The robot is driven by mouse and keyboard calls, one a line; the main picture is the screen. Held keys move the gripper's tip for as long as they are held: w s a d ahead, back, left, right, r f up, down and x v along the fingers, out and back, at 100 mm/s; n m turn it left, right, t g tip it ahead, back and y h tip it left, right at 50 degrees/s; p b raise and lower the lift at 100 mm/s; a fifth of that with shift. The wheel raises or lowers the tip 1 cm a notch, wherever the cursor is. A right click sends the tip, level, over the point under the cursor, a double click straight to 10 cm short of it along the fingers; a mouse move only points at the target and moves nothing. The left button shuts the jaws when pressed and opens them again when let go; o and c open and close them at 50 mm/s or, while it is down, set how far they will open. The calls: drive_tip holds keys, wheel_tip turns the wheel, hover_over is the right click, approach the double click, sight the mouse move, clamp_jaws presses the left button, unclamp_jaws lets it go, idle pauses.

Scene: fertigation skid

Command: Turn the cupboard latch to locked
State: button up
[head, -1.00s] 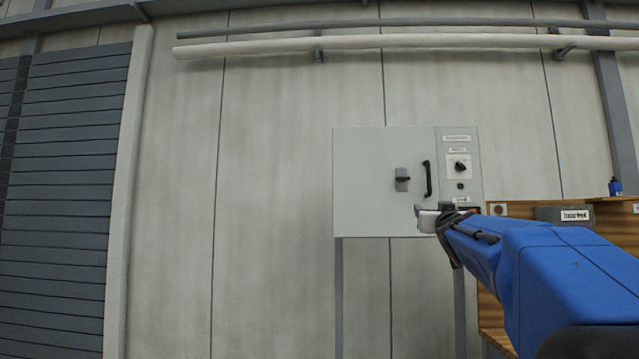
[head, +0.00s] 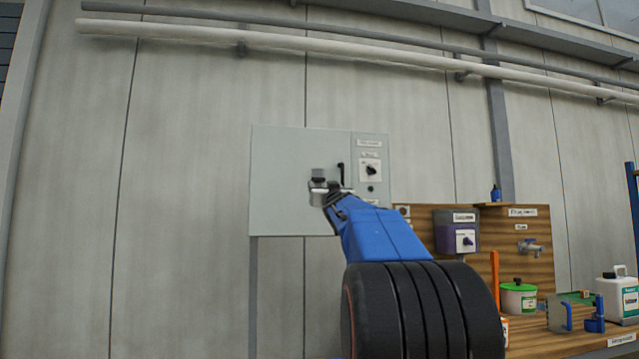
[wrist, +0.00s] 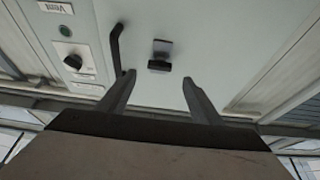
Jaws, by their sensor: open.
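The pale grey cupboard (head: 280,175) hangs on the wall. Its latch (head: 318,174) shows as a small grey plate in the head view, its lower part hidden behind my gripper (head: 318,190). In the wrist view the latch (wrist: 161,48) is a grey plate with a dark knob (wrist: 159,67) lying crosswise. My gripper (wrist: 158,77) is open there, its two fingers spread with the knob between and just beyond the tips. Nothing is between the fingers; I cannot tell the exact gap to the knob.
A black bar handle (wrist: 116,48) stands close beside one finger; it also shows in the head view (head: 341,173). A panel with a rotary switch (head: 370,169) is right of the door. A wooden bench (head: 570,343) with bottles and fittings stands at the right.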

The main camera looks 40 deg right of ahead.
sight(319, 180)
drive_tip(key=x, duration=0.7)
drive_tip(key=shift+w+d, duration=0.2)
drive_tip(key=c, duration=1.1)
